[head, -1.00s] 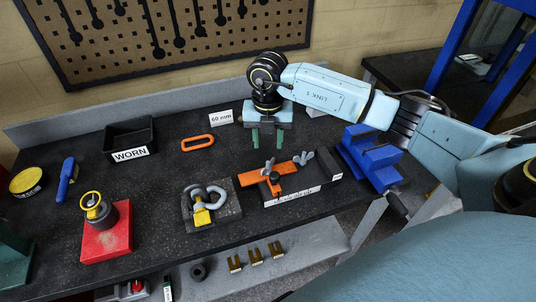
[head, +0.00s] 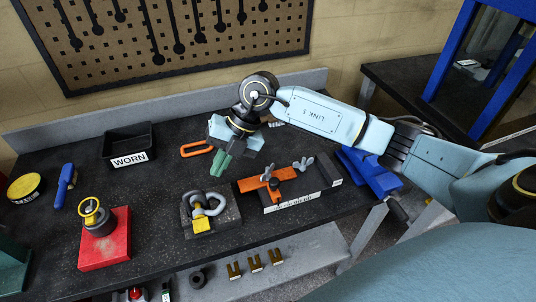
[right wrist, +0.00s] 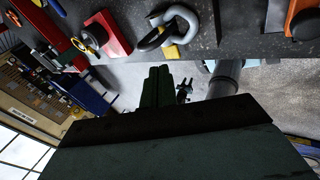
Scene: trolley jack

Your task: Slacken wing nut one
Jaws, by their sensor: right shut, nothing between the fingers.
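An orange bar (head: 270,181) lies across a dark fixture (head: 318,177) with a white scale along its front, right of the bench's middle. One grey wing nut (head: 267,172) stands at its left part and another (head: 303,163) at its right; I cannot tell which is number one. My right gripper (head: 221,166) is tilted, its green fingers shut and empty, left of the fixture and apart from it. In the right wrist view the shut fingers (right wrist: 158,86) show, with part of the orange bar (right wrist: 304,14) at the top right. My left gripper is not in view.
A grey shackle with a yellow part (head: 201,221) sits on a dark block, in front of my right gripper. A blue vise (head: 372,178) stands right of the fixture. An orange ring (head: 196,148), a WORN tray (head: 130,142) and a red block (head: 105,245) stand left.

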